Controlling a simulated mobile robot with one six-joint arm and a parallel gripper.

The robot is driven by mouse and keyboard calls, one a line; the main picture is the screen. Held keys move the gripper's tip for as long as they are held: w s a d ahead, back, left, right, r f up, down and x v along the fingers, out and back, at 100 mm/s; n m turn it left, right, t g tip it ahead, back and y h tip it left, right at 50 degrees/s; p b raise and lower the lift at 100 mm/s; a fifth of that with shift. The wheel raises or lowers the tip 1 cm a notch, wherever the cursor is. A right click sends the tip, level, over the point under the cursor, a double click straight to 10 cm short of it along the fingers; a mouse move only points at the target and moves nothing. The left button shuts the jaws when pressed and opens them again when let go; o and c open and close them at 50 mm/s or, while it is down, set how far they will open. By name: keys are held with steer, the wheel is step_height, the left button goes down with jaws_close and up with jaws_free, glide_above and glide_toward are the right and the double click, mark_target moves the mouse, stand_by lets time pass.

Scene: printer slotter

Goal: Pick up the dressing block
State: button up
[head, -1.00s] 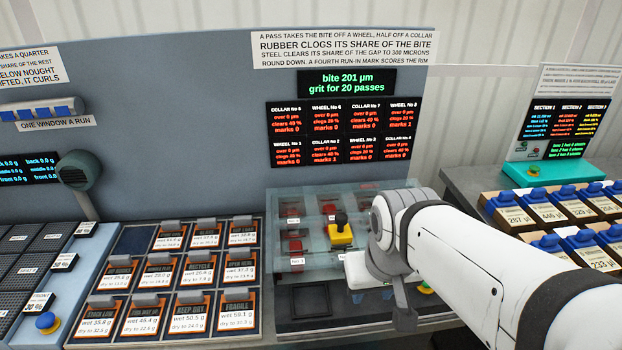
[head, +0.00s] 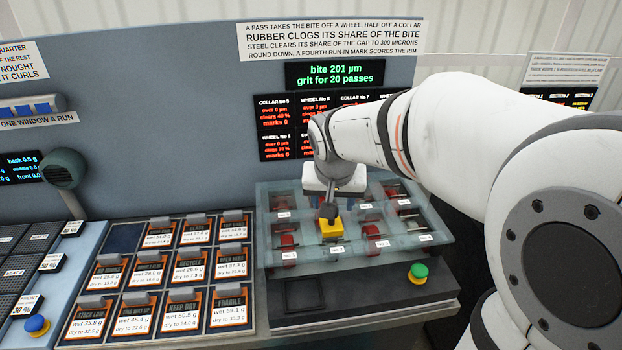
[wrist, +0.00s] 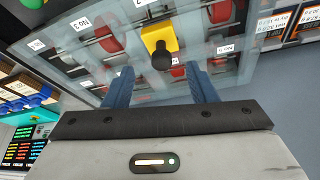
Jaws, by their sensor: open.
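The dressing block is a yellow block (head: 331,229) with a black knob on top. It sits on the clear cover of the rack of red wheels. It also shows near the top middle of the wrist view (wrist: 160,38), with its black knob toward me. My gripper (wrist: 160,78) is open and empty, with a blue finger on each side of the knob's line. In the head view my gripper is just above and behind the block, close to the knob.
The clear-covered rack (head: 440,258) holds several labelled wheels. A green button (head: 418,271) is at its front right. Labelled orange-and-black packets (head: 183,300) fill a tray on the left. A grey panel with red displays stands behind.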

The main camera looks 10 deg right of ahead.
mark_target(334, 229)
steer(key=x, duration=0.5)
steer(key=p+x, duration=0.1)
steer(key=x, duration=0.2)
steer(key=shift+w, duration=0.45)
steer(key=shift+c, duration=0.4)
steer(key=shift+r, duration=0.1)
steer(key=c, duration=0.8)
